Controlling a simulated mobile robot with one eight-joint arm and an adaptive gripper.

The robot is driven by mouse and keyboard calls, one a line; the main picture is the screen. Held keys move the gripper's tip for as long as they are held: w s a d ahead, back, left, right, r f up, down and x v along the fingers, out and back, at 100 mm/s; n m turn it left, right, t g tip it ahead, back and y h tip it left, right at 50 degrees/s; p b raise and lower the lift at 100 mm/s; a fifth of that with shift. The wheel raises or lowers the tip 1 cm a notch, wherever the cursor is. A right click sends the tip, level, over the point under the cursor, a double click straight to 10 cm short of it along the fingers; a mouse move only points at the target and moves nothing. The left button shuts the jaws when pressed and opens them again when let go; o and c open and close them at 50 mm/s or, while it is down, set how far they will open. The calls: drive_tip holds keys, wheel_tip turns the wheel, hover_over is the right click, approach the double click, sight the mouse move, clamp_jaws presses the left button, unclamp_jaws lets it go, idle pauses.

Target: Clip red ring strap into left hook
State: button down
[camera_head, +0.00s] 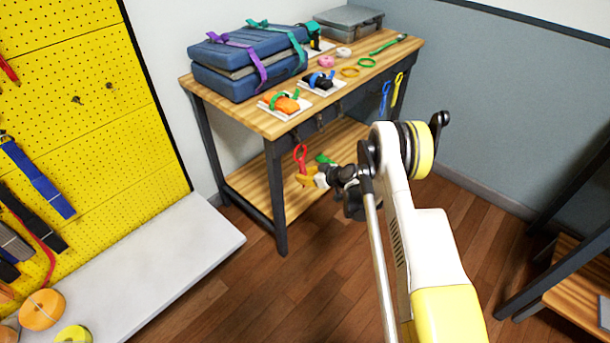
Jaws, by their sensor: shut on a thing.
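The red ring strap (300,157) shows in the head view in front of the table's front side, with its ring at the top and its band running down. My gripper (312,178) is at the lower end of the band and shut on it; the exact grip is small and partly hidden by the wrist. The ring is just below a small dark hook (297,134) at the left of the table's front edge, apart from it in the picture. The depth between ring and hook cannot be told.
The wooden table (225,100) carries blue cases (250,62), small strap pieces and rings. A blue strap (385,97) and a yellow strap (397,90) hang at its front right. A lower shelf (250,185) lies behind my gripper. Floor in front is clear.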

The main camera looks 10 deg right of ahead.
idle(0.3)
drive_tip(key=c, duration=1.3)
unclamp_jaws()
drive_tip(key=shift+o, duration=0.2)
